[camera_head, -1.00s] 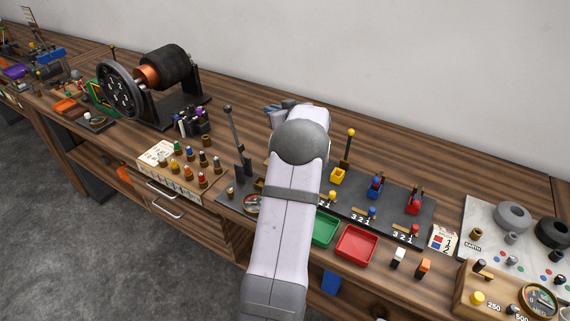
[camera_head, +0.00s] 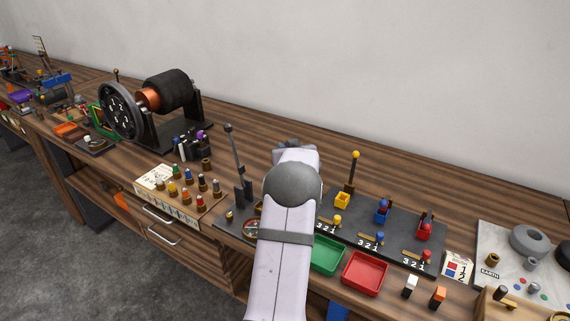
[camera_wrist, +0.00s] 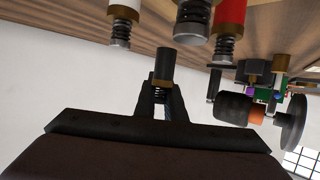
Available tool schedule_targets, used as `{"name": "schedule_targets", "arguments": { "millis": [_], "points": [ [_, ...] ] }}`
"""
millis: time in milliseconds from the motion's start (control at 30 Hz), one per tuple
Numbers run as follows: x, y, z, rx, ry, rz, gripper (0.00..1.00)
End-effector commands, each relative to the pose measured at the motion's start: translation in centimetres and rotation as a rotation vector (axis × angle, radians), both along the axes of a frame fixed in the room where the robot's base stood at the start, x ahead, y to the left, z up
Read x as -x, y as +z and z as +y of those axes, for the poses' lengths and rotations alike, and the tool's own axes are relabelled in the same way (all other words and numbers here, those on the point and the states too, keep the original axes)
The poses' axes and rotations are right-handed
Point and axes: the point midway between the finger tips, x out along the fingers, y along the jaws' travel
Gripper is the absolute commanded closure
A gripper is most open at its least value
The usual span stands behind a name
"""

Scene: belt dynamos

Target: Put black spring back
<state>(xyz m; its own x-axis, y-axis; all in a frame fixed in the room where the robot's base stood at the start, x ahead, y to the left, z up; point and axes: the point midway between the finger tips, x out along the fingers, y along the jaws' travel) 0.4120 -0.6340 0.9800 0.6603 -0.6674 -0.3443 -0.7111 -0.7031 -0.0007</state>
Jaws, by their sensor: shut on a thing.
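The black spring piece (camera_wrist: 166,66) has a dark cylinder, a brass collar and a dark coil; in the wrist view it sits between the fingers of my gripper (camera_wrist: 163,98), which is shut on it. The fingers hide part of the coil. The wrist picture looks upside down, with the wooden bench at the top. In the head view my gripper (camera_head: 289,146) is over the bench behind my arm, mostly hidden, and the black spring cannot be seen there.
Similar white (camera_wrist: 121,22), grey (camera_wrist: 191,22) and red (camera_wrist: 228,18) spring pieces appear close in the wrist view. Green (camera_head: 326,254) and red (camera_head: 365,272) trays lie right.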

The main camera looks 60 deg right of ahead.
Motion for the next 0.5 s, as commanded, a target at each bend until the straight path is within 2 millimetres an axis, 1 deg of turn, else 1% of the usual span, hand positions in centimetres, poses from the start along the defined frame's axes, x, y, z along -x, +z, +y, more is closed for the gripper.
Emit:
{"name": "schedule_targets", "arguments": {
  "millis": [33,67,267,367,500],
  "points": [
    [0.0,-0.5,0.0,-0.001,0.001,-0.001,1.00],
    [0.0,-0.7,0.0,0.000,0.001,-0.002,1.00],
    [0.0,-1.0,0.0,0.001,0.001,0.000,1.00],
    [0.0,-1.9,0.0,-0.001,-0.001,-0.001,1.00],
    [0.0,-3.6,0.0,-0.001,0.001,0.000,1.00]
  ]
}}
